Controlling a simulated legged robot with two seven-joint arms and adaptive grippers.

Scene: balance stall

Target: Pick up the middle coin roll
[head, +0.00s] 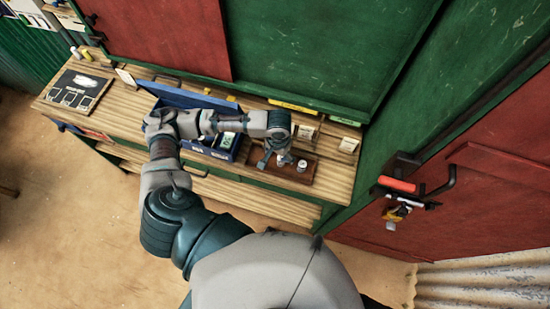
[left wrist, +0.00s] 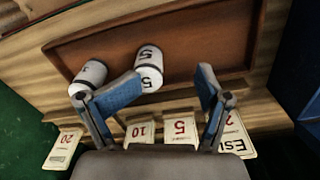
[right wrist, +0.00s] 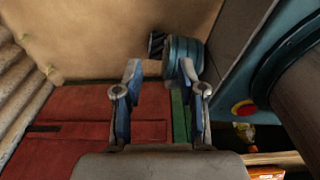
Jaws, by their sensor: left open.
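A brown wooden tray (head: 292,180) lies on the counter; its bare floor fills much of the left wrist view (left wrist: 215,30). Two white coin rolls with dark bands stand in it: one marked 5 (left wrist: 149,62) and one farther left (left wrist: 90,74). In the head view, one roll (head: 301,166) shows right of the gripper. I cannot make out a third roll. My left gripper (head: 270,158) is open over the tray. My right gripper (right wrist: 160,75) is open and empty, away from the counter.
Price cards (left wrist: 180,130) stand along the counter's back. A blue box (head: 226,146) with compartments sits left of the tray. A dark board (head: 76,90) lies at the counter's far left. A red door with a latch (head: 400,200) stands at the right.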

